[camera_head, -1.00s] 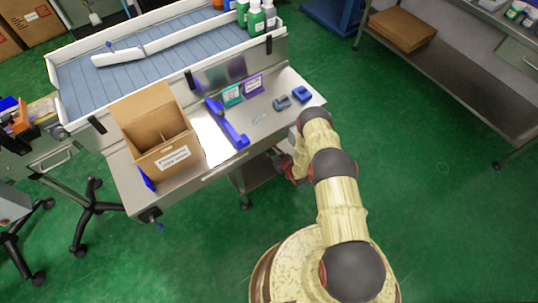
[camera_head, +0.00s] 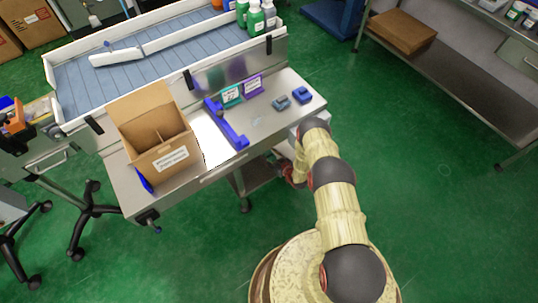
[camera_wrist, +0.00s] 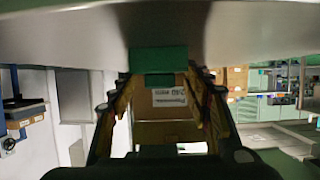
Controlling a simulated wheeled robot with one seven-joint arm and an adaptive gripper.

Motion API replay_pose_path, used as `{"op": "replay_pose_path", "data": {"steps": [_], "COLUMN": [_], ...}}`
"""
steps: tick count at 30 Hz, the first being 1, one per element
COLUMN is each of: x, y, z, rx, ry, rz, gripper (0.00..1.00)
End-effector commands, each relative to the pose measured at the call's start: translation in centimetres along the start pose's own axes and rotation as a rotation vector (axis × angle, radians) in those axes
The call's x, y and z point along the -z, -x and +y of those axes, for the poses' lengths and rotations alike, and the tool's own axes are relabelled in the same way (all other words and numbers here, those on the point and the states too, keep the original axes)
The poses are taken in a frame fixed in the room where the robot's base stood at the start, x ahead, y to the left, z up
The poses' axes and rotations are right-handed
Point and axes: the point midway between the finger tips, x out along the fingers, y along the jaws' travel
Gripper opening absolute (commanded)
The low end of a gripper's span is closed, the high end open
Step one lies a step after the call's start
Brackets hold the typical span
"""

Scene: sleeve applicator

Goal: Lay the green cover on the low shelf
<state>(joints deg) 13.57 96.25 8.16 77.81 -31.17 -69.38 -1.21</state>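The green cover (camera_wrist: 160,60) is between my fingertips in the wrist view, close against a smooth grey metal surface along the top of that picture. This surface looks like the low shelf (camera_wrist: 60,35); whether the cover touches it I cannot tell. My gripper (camera_wrist: 162,78) appears shut on the cover, one finger at each side. In the head view my forearm goes down past the bench's right front edge, and the gripper and cover are hidden. A strip of the low shelf (camera_head: 258,178) shows under the bench.
A cardboard box (camera_wrist: 165,108) with an upside-down label shows between my fingers. Green floor is clear to the right of my arm.

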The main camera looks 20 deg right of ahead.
Motion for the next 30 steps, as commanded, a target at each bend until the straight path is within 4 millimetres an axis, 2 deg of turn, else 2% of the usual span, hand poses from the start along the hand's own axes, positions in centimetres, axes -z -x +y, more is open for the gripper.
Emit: {"op": "replay_pose_path", "data": {"steps": [5, 16, 20, 30], "x": [0.0, 0.3, 0.4, 0.5], "y": [0.0, 0.2, 2.1, 9.0], "z": [0.0, 0.0, 0.1, 0.1], "rx": [0.0, 0.0, -0.002, -0.002], "ry": [0.0, -0.001, -0.002, -0.003], "rz": [0.0, -0.001, -0.002, -0.002], "gripper": [0.6, 0.6, 0.6, 0.6]}}
